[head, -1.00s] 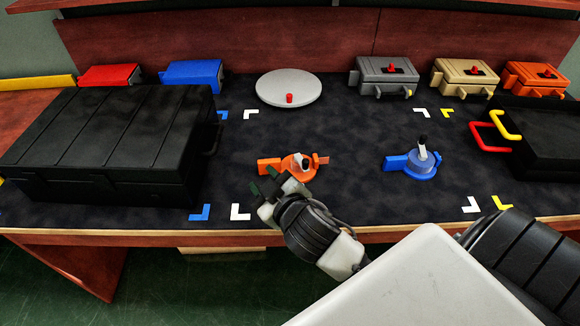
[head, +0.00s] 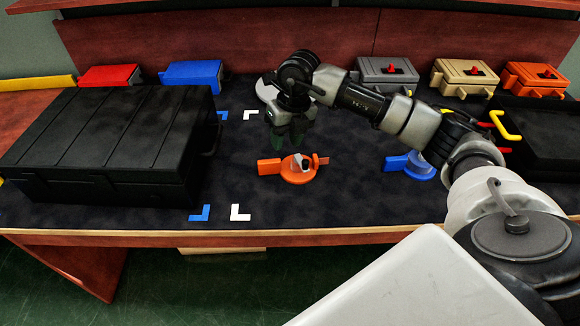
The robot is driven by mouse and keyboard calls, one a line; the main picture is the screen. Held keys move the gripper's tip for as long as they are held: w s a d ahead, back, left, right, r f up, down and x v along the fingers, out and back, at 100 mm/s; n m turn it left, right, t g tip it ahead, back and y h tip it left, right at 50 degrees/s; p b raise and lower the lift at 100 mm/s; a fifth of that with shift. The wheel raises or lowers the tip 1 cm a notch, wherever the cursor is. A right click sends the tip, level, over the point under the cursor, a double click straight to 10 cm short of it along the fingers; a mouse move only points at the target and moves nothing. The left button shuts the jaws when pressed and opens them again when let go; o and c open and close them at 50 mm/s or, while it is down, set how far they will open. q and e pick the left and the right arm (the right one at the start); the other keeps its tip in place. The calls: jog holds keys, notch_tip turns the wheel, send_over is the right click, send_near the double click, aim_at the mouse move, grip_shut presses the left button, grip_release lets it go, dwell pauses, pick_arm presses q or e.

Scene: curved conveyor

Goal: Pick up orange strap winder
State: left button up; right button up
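The orange strap winder (head: 297,173) lies on the dark mat near the middle of the table, with a flat orange tab to its left and a small dark-and-white knob on top. My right gripper (head: 287,142) is above and just behind it, pointing down, apart from it as far as I can see. Its dark fingers are small and blurred, so their opening is unclear. My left gripper is not in view.
A large black case (head: 110,145) fills the left. The mat's front is clear.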

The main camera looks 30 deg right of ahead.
jog(key=d+h, duration=0.2)
jog(key=d, duration=0.2)
send_over(301, 160)
notch_tip(301, 160, down, 4)
jog(key=shift+r+m+g, duration=0.1)
jog(key=shift+m+g, duration=0.2)
jog(key=shift+m, duration=0.1)
jog(key=f, duration=0.4)
jog(key=shift+s+a+f, duration=0.15)
jog(key=shift+s+f, duration=0.1)
jog(key=shift+f, duration=0.6)
grip_shut()
